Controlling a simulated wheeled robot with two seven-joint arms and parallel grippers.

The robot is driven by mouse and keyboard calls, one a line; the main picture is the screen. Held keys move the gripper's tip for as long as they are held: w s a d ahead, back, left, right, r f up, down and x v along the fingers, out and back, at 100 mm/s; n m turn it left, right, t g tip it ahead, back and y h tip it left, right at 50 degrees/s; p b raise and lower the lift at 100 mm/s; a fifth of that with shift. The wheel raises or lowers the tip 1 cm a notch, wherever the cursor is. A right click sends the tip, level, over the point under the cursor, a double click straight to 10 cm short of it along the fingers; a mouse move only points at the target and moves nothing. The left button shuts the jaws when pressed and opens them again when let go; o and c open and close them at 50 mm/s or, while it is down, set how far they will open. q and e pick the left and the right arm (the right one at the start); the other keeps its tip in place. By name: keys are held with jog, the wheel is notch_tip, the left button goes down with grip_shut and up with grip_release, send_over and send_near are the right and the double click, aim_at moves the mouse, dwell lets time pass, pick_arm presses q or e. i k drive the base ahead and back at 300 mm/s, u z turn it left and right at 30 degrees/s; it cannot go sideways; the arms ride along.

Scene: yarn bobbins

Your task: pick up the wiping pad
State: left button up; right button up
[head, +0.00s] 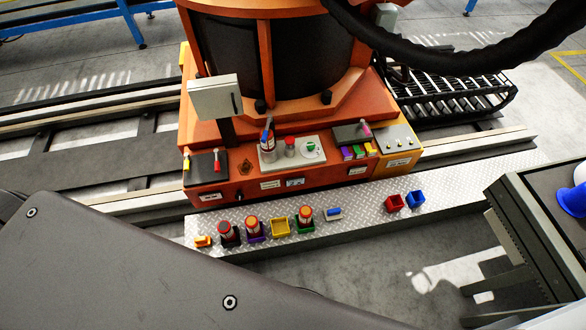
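A small blue and white block (334,213) lies on the silver tread-plate ledge (360,212), right of the green-based bobbin. It looks like the wiping pad, but it is too small to be sure. A small orange piece (203,241) lies at the left end of the same ledge. Neither of my grippers is in view.
Red-topped bobbins (228,232) in small holders, a yellow bin (279,226), a red bin (394,203) and a blue bin (415,198) stand on the ledge. An orange machine (250,178) rises behind. A dark table (545,200) is at right. The ledge between block and red bin is clear.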

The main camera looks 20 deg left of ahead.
aim_at(331, 214)
jog(key=z, duration=2)
jog(key=i, duration=0.45)
jog(key=u, duration=3.65)
